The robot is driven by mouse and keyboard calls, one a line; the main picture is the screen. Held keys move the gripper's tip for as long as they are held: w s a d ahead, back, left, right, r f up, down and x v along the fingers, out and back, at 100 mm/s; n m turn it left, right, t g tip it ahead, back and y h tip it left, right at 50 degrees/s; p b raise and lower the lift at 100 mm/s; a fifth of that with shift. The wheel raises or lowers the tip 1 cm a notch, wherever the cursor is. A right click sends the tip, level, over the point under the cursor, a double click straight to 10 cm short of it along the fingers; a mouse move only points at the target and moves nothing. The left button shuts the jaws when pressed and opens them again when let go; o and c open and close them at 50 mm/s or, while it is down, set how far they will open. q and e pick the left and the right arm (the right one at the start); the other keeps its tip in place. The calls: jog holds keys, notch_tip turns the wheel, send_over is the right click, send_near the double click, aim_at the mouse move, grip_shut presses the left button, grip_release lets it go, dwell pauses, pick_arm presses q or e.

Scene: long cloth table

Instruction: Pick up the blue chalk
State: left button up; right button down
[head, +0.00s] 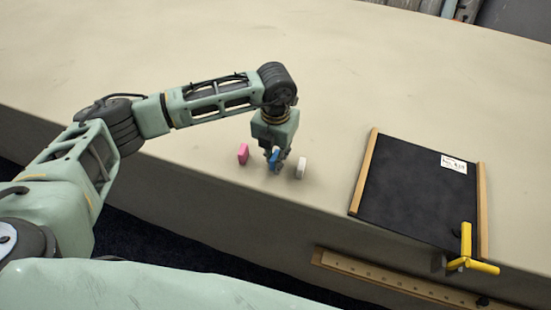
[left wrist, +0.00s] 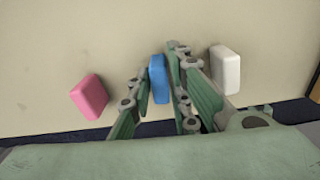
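The blue chalk (head: 274,158) is a small block near the front edge of the table. In the left wrist view the blue chalk (left wrist: 158,78) stands between the two fingertips, with a finger close against each side. My left gripper (head: 276,160) reaches down from above and looks shut on it. The head view does not show clearly whether the chalk is off the table; it looks about level with its neighbours. My right gripper is not in view.
A pink block (head: 243,154) lies left of the blue chalk and a white block (head: 300,168) right of it, both close to the fingers. A wood-framed blackboard (head: 415,190) lies to the right, with a yellow object (head: 467,250) at its front corner. The table behind is clear.

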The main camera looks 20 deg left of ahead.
aim_at(276, 154)
pick_arm(q)
grip_shut()
jog(key=shift+r, duration=0.1)
jog(key=shift+r, duration=0.2)
notch_tip(276, 154, up, 4)
jog(key=shift+w+f+b, duration=0.1)
jog(key=shift+f+b, duration=0.15)
jog(key=shift+b, duration=0.85)
jog(key=w+d+r+b, duration=0.2)
jog(key=d+r, duration=0.5)
jog(key=d, duration=0.4)
jog(key=shift+w+d+b, duration=0.2)
jog(key=shift+w+b, duration=0.15)
jog(key=shift+b, duration=0.45)
grip_release()
grip_shut()
